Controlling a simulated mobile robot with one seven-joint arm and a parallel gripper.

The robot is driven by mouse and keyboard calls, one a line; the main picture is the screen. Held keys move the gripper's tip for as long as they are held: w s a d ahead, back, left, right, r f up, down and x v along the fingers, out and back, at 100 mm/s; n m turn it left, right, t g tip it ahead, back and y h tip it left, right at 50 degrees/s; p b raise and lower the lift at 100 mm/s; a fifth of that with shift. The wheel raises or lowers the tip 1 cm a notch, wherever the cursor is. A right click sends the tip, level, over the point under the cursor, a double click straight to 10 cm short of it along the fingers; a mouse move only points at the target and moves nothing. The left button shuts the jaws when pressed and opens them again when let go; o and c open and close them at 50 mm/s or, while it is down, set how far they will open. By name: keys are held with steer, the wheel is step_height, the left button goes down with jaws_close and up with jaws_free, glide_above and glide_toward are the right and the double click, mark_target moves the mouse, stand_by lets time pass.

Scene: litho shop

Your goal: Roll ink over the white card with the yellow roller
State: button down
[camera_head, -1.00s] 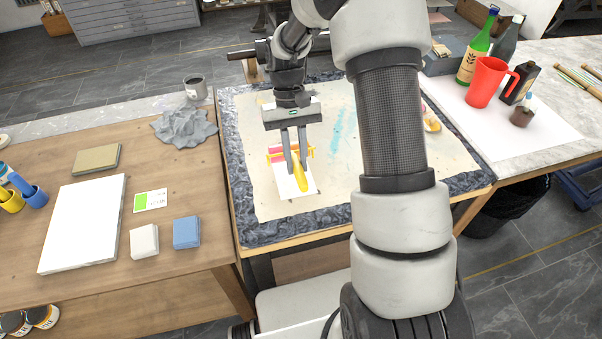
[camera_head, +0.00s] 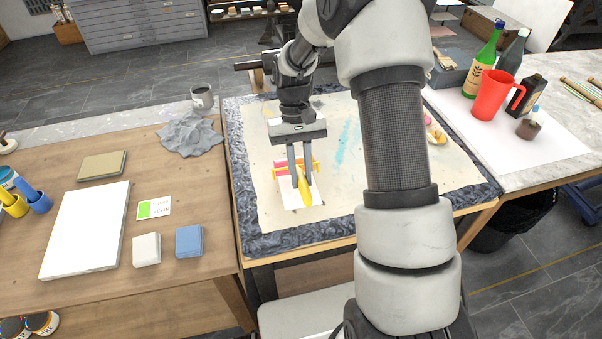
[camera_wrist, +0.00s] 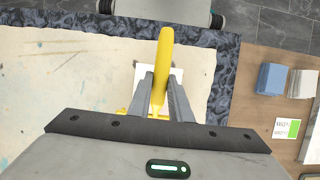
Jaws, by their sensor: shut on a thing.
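The yellow roller (camera_head: 305,190) is in my gripper (camera_head: 301,184), which is shut on its handle. The roller's yellow frame lies across the far end of the white card (camera_head: 315,194), with a pink-red patch beside it. In the wrist view the yellow handle (camera_wrist: 164,60) rises between the two fingers of my gripper (camera_wrist: 160,92). Part of the white card (camera_wrist: 178,74) shows there behind the handle. The roller's drum is mostly hidden by the fingers and frame, so I cannot tell whether it touches the card.
The card lies on a stained cream sheet (camera_head: 262,200) over a dark marbled slab (camera_head: 270,243). A wooden table at left holds a white block (camera_head: 85,230), a blue block (camera_head: 189,241) and grey cloth (camera_head: 190,135). A red jug (camera_head: 490,95) and bottles stand at right.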

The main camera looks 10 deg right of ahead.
steer(key=shift+f, duration=0.45)
steer(key=shift+s+a, duration=0.15)
steer(key=shift+s, duration=5.55)
steer(key=shift+w, duration=0.15)
steer(key=shift+w+p, duration=0.9)
steer(key=shift+w, duration=4.65)
steer(key=shift+r+p, duration=1.2)
steer(key=shift+r, duration=0.3)
